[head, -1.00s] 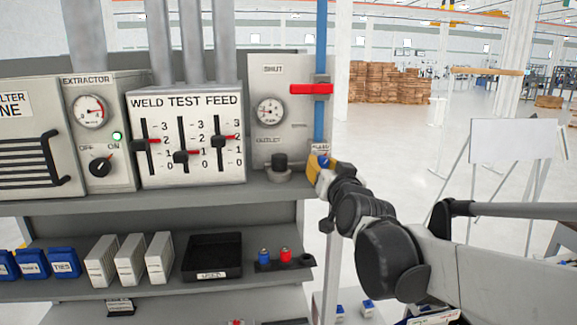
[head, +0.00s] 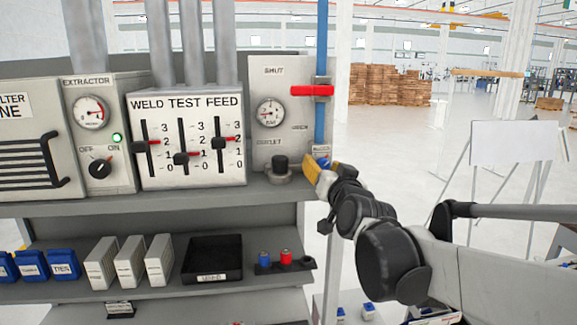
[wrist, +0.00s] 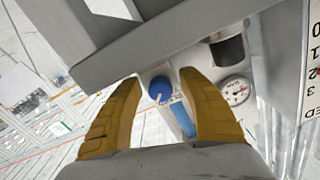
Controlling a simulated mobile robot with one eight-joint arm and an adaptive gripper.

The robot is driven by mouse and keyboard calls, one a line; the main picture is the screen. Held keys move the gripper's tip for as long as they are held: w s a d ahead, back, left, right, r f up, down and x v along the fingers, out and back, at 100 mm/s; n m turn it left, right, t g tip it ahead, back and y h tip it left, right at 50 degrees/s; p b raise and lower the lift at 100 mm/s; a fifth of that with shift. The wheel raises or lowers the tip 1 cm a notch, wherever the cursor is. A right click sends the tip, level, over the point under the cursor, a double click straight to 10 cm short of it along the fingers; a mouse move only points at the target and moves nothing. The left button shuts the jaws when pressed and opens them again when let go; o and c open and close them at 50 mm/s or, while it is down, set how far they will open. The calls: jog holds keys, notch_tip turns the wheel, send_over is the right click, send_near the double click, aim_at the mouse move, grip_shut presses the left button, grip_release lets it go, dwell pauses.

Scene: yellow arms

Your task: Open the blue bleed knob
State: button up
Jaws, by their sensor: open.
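The blue bleed knob (wrist: 160,90) is round and sits on a pale plate at the foot of the blue pipe. In the wrist view it appears between the two yellow fingertips of my gripper (wrist: 158,78), with a gap on each side. The fingers are apart and empty. Whether the tips reach past the knob's face I cannot tell. In the head view my gripper (head: 321,168) is at the right edge of the panel, and the knob (head: 323,161) is mostly hidden behind the yellow fingers.
A red lever (head: 312,91) crosses the blue pipe (head: 320,45) above. A dark outlet fitting (head: 280,164) stands just left of my gripper, below a pressure gauge (head: 270,113). The shelf edge (head: 200,190) runs below.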

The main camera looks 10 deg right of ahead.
jog(key=s, duration=1.2)
jog(key=s+f+n+g+b, duration=0.1)
jog(key=s+f+g+b, duration=0.2)
jog(key=f+b, duration=0.9)
jog(key=s+f+n+g+b, duration=0.1)
jog(key=s+f+g+b, duration=0.3)
jog(key=f, duration=2.4)
jog(key=s+f+n+g+b, duration=0.1)
jog(key=s+f+g+b, duration=0.3)
jog(key=s+f+b, duration=0.7)
notch_tip(320, 180, down, 9)
jog(key=b, duration=0.9)
jog(key=shift+s, duration=0.3)
